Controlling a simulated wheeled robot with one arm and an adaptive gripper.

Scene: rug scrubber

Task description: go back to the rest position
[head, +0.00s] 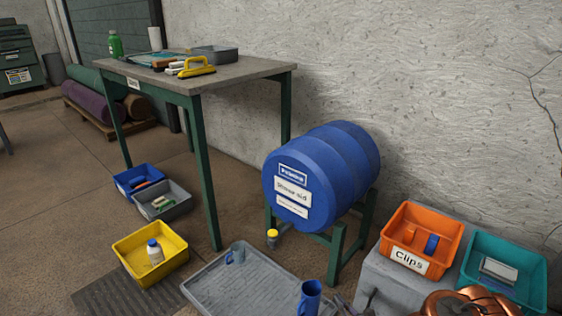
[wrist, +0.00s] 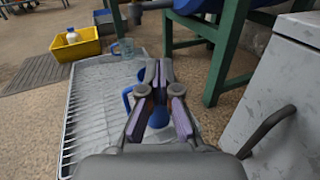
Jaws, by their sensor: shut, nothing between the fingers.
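My gripper (wrist: 157,75) is shut and empty in the wrist view, its fingers pointing away over a grey ribbed tray (wrist: 90,105). A blue jug (wrist: 158,118) shows behind and between the fingers, partly hidden by them. I cannot tell from this view whether they touch it. In the head view the blue jug (head: 309,299) stands at the right of the grey tray (head: 222,284), cut by the bottom edge. Dark finger-like parts show just right of it, probably my gripper. No rest position is marked in either view.
A blue barrel (head: 318,175) lies on a green stand (head: 337,250). Right of it, a grey block (head: 377,275) bears an orange Clips bin (head: 440,228) and a teal bin (head: 533,278). A yellow bin (head: 178,262) and a workbench (head: 250,68) stand left. Open floor lies far left.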

